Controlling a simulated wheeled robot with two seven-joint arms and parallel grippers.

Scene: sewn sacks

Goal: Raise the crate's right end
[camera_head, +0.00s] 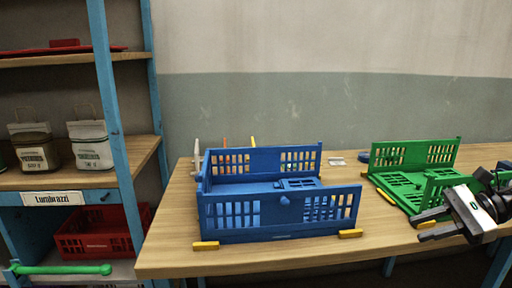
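A blue crate (282,214) stands on the wooden table, left of the table's middle. Its long front and back walls and its left end are upright. Its right end is not upright; a slotted blue panel (300,184) lies low inside, toward the right. My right gripper (421,227) comes in from the right, well to the right of the blue crate and apart from it. Its two dark fingers are spread with nothing visible between them. It is in front of a green crate (412,155) and hides part of it. My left gripper is not in view.
The table (290,258) has yellow blocks (205,246) at the blue crate's front corners. Bare tabletop lies between the two crates. A blue-framed shelf (113,90) at left holds paper sacks (90,145) and a red crate (98,232). A green bar (62,269) shows at lower left.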

